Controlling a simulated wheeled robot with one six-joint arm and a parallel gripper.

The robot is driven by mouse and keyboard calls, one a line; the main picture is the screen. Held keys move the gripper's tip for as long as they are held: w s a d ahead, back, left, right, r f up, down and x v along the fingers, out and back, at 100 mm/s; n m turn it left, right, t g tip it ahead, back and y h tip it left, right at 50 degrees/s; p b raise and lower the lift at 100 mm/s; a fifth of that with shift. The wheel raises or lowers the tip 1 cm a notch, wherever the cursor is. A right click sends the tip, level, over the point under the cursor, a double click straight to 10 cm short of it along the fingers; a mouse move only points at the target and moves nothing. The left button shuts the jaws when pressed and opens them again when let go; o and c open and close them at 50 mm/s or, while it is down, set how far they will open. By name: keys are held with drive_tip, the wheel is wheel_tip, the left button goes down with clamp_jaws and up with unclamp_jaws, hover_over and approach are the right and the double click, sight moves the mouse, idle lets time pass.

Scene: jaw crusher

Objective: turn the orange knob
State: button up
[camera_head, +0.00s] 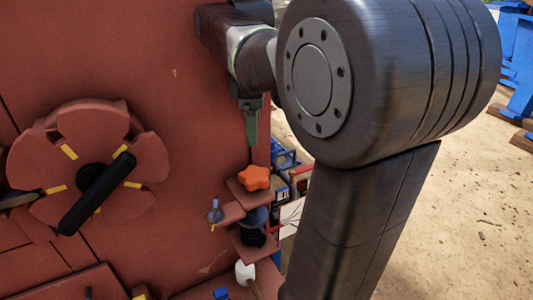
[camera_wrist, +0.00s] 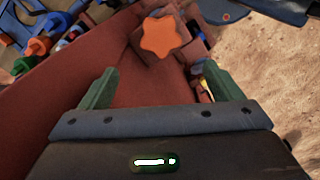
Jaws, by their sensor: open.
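The orange knob (camera_head: 254,178) is a lobed, star-like knob on a small red bracket at the right edge of the red machine panel. It also shows at the top centre of the wrist view (camera_wrist: 161,37). My gripper (camera_head: 249,130) hangs above the knob in the head view, its green fingers pointing down. In the wrist view my gripper (camera_wrist: 156,85) has its two green fingers spread wide and nothing between them. The knob lies beyond the fingertips, between their lines, and is not touched. In the head view the fingers overlap, so only one shows clearly.
A large red wheel with a black handle (camera_head: 97,193) is on the panel at left. A small grey-blue lever (camera_head: 215,211), a black knob (camera_head: 252,235) and a white knob (camera_head: 245,272) sit below the orange knob. Sandy ground (camera_head: 470,200) lies open at right.

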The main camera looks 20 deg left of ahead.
sight(255, 174)
wheel_tip(255, 174, down, 14)
drive_tip(key=shift+r+b, duration=0.2)
drive_tip(key=shift+b, duration=0.1)
drive_tip(key=shift+c, duration=0.5)
drive_tip(key=c, duration=0.9)
drive_tip(key=shift+r+m, duration=0.1)
drive_tip(key=shift+m, duration=0.2)
